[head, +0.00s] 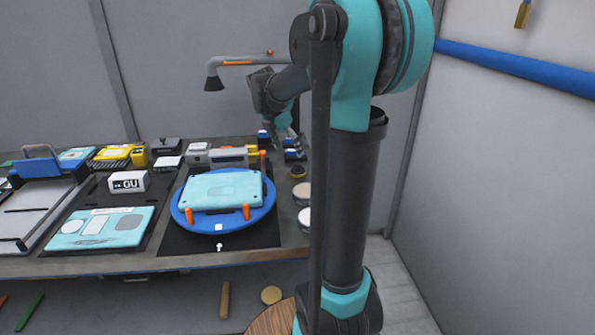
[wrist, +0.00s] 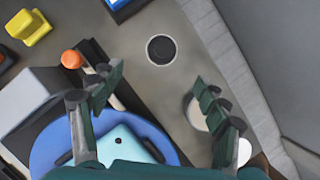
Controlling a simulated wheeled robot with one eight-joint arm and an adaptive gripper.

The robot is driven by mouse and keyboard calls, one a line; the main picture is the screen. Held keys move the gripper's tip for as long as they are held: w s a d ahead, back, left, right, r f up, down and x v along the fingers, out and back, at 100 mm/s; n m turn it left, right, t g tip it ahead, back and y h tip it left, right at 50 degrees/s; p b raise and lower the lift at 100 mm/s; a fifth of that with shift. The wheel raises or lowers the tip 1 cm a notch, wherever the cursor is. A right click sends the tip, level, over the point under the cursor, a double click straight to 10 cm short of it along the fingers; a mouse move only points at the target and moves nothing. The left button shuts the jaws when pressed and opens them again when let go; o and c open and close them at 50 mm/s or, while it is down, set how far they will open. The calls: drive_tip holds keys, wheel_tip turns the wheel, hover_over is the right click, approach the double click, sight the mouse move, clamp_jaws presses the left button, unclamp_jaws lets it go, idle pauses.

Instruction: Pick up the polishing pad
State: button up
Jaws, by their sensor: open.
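Several round pads lie along the right side of the bench; no label shows which is the polishing pad. One has a dark top and a pale rim (wrist: 161,50); in the head view it looks dark over yellow (head: 297,172). A beige disc (head: 302,190) and a white disc (head: 304,217) lie nearer the front. In the wrist view the beige disc (wrist: 194,113) is partly hidden by a finger, and the white disc (wrist: 244,152) lies beyond that finger. My gripper (wrist: 158,88) is open and empty above the bench, the dark-topped pad ahead between its finger lines. In the head view my gripper (head: 286,138) is small and partly obscured.
A blue round turntable (head: 186,215) holds a light-blue panel (head: 222,190) left of the discs. An orange-tipped post (wrist: 72,60) stands close to my left finger. Boxes and tools crowd the bench's back. The wall (head: 500,150) rises to the right.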

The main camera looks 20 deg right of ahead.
sight(296, 164)
drive_tip(key=x, duration=0.5)
drive_tip(key=shift+f, duration=0.15)
drive_tip(key=shift+d+x, duration=0.2)
drive_tip(key=shift+x, duration=2.4)
drive_tip(key=c, duration=1.5)
drive_tip(key=shift+o, duration=0.2)
drive_tip(key=shift+r, duration=0.25)
